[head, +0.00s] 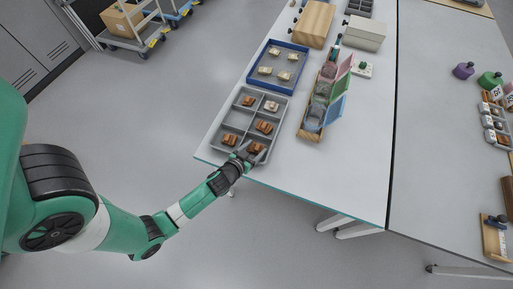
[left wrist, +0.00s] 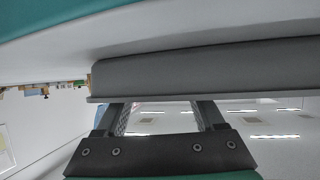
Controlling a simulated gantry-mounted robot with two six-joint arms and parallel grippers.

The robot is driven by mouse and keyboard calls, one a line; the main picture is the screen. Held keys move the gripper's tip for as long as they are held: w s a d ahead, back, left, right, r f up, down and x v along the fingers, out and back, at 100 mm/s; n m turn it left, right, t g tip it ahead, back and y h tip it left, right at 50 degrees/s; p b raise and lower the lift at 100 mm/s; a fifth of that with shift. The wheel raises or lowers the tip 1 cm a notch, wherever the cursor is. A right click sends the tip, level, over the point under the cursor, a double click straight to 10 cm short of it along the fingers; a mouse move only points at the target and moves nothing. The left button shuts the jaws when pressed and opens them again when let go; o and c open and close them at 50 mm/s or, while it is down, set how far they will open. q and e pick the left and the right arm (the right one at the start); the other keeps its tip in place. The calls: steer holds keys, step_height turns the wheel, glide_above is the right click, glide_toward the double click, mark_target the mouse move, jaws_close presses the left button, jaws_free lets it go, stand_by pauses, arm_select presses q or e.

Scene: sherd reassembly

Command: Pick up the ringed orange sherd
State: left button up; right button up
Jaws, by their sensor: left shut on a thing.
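A grey compartment tray (head: 217,128) lies at the table's near left, with several orange-brown sherds in its compartments. One orange sherd (head: 254,147) lies in the near right compartment, right beside my left gripper (head: 243,155). I cannot make out a ring on any sherd at this size. My left gripper reaches down over the tray's near edge and is shut on what looks like this sherd. In the left wrist view its two fingers (left wrist: 167,116) pass behind a grey wall, which hides their tips and what is between them. My right gripper is not in view.
A blue tray (head: 254,83) with several pale sherds adjoins the grey tray's far side. A wooden rack (head: 308,132) with colored panels stands to its right. Wooden and pale boxes stand farther back. The table (head: 345,170) is clear at the near right.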

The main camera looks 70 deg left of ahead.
mark_target(254, 149)
arm_select(q)
steer(key=r+p, duration=0.2)
steer(key=r, duration=0.1)
steer(key=r+p, duration=0.1)
steer(key=shift+s+a+r, duration=0.15)
steer(key=shift+a+r, duration=0.1)
steer(key=shift+r, duration=0.05)
steer(key=s+a+r+p, duration=0.2)
steer(key=s+a+r, duration=0.1)
steer(key=a, duration=0.3)
steer(key=s+a+r+p, duration=0.2)
steer(key=s+a+r, duration=0.1)
steer(key=a+r, duration=0.2)
steer(key=shift+a+r, duration=0.2)
steer(key=shift+a, duration=0.3)
